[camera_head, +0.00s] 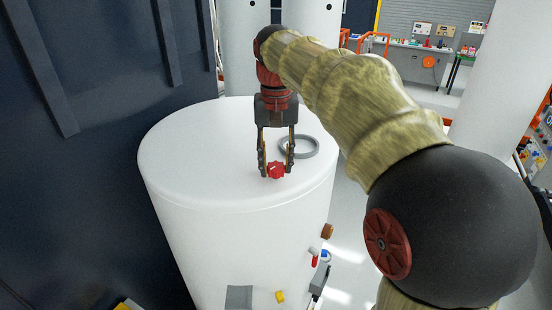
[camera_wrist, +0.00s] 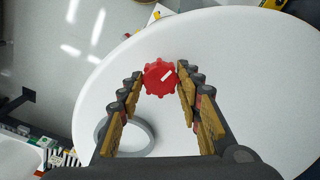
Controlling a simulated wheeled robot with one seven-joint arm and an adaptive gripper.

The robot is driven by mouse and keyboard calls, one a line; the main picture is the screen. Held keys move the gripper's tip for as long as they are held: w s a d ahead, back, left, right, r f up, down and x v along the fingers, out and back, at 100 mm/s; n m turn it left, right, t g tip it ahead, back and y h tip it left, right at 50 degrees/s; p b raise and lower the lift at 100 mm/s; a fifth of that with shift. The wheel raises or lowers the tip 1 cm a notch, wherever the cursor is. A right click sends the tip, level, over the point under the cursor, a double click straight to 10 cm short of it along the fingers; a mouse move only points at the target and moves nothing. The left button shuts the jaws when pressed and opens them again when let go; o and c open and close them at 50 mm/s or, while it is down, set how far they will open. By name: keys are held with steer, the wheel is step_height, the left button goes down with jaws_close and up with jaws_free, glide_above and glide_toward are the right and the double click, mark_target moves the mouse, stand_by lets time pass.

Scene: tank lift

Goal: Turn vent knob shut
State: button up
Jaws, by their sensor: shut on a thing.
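The red vent knob (camera_head: 276,170) sits on the top of the white tank (camera_head: 190,150), near its front edge. My gripper (camera_head: 276,166) points down from above, with one finger on each side of the knob. In the wrist view the tips of my gripper (camera_wrist: 158,84) are shut on the knob's sides. What lies under the knob is hidden.
A grey ring (camera_head: 312,147) lies on the tank top behind and right of the knob. Small coloured fittings (camera_head: 314,257) stick out from the tank's right side. A dark wall panel (camera_head: 80,150) stands close on the left. White columns (camera_head: 310,40) rise behind.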

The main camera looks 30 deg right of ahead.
steer(key=m+p, duration=0.1)
steer(key=m, duration=0.6)
steer(key=shift+p, duration=0.35)
steer(key=m, duration=0.4)
steer(key=shift+p, duration=0.35)
steer(key=shift+m, duration=1.8)
steer(key=o, duration=1.1)
steer(key=shift+o, duration=0.3)
